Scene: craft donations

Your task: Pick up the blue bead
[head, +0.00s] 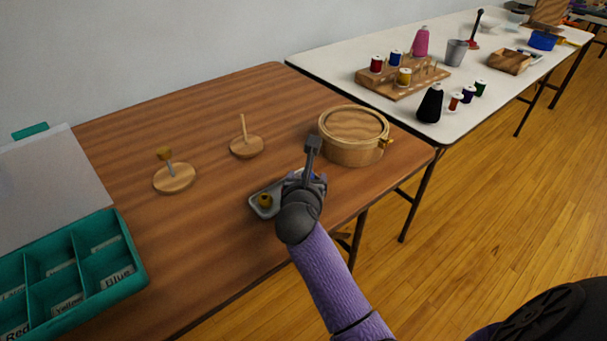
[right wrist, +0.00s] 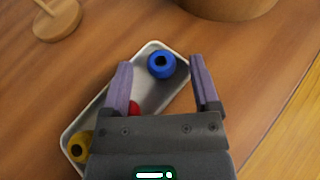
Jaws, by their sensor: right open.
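The blue bead (right wrist: 162,75) lies at the far end of a small grey tray (right wrist: 152,96) in the right wrist view. My right gripper (right wrist: 160,66) is open, with its two fingers on either side of the blue bead and visible gaps to it. I cannot tell how high the fingers are above the tray. In the head view my right gripper (head: 313,150) is over the tray (head: 262,211) and hides the blue bead. My left gripper is not in view.
The tray also holds a yellow bead (right wrist: 78,147) and a partly hidden red bead (right wrist: 134,108). Two peg stands (head: 246,148) (head: 174,181) and a teal labelled compartment box (head: 135,270) are left.

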